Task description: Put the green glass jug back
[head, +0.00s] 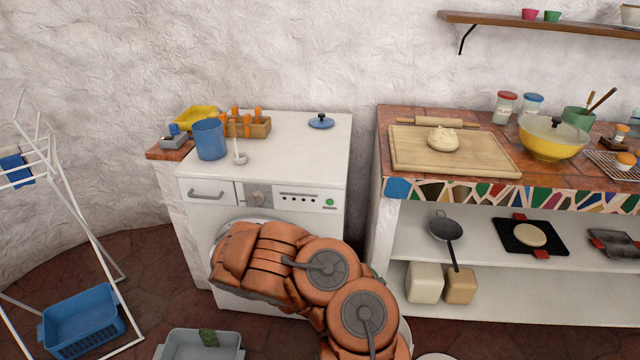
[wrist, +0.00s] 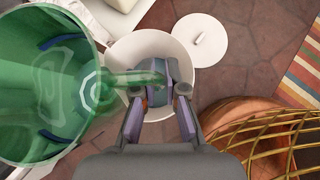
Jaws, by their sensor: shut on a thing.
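The green glass jug (wrist: 45,85) fills the left of the wrist view, see-through, with its open mouth towards the camera. Its handle (wrist: 150,78) reaches right, between the fingers of my gripper (wrist: 160,106), which is shut on it. A white round bin (wrist: 128,50) shows on the floor below the handle. In the head view my orange arm hides my gripper and most or all of the jug.
The washing machine (head: 285,160) stands beside the mosaic counter (head: 450,192). A cutting board (head: 410,150) and a yellow bowl (head: 550,147) are on the counter. In the wrist view, a white lid (wrist: 200,20) lies beside the bin, and a lattice basket (wrist: 285,135) is at lower right.

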